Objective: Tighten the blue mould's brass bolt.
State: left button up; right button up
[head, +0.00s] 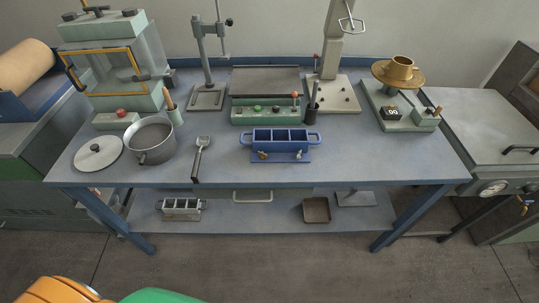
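The blue mould (281,139) sits on the bench top near the front edge, right of centre. It is a long open-topped block with several compartments in a row and a loop handle at each end. It stands on a blue base plate. A small brass-coloured fitting (263,155) shows low on its front left, and a paler fitting (299,155) on its front right. They are too small to tell how tight they are. Neither of my grippers is in view.
A scoop (201,158), a grey pot (151,142) and a round lid (98,153) lie left of the mould. A green control box (265,113) stands behind it. A grey mould (181,209) and a brown tray (316,210) are on the lower shelf. The bench right of the mould is clear.

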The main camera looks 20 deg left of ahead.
aim_at(264, 156)
jog(key=i+l+u, duration=0.15)
jog(key=l+u, duration=0.2)
jog(key=l, duration=0.85)
jog(key=l+u, duration=0.35)
jog(key=l, duration=0.8)
